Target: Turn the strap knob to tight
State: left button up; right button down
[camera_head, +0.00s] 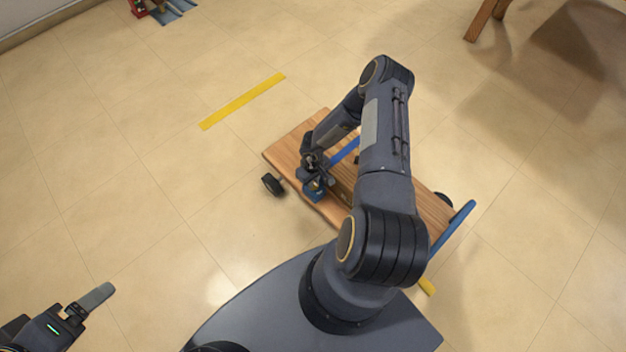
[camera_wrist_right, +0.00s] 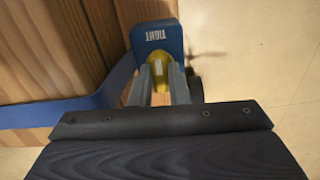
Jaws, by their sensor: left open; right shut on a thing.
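The yellow strap knob (camera_wrist_right: 158,62) sits on a blue plate (camera_wrist_right: 157,37) marked TIGHT at the edge of the wooden cart. My right gripper (camera_wrist_right: 160,80) is shut on the knob, and its fingers hide much of it. Which way the knob is turned is hard to tell. In the head view, my right gripper (camera_head: 314,178) is over the cart's near left edge, by the blue plate (camera_head: 314,193). A blue strap (camera_wrist_right: 62,113) runs across the wood to the plate. My left gripper (camera_head: 92,300) is open and empty at the lower left, away from the cart.
The wooden cart (camera_head: 288,153) stands on the tiled floor, partly behind my right arm. It has a black wheel (camera_head: 272,184) and a blue handle (camera_head: 455,225). A yellow floor strip (camera_head: 243,101) lies beyond it. A wooden leg (camera_head: 484,20) stands upper right.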

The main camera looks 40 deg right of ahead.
jog(key=shift+n, duration=0.4)
jog(key=c, duration=1.4)
grip_release()
jog(key=shift+r, duration=0.1)
notch_tip(320, 180, up, 8)
jog(key=p, duration=0.3)
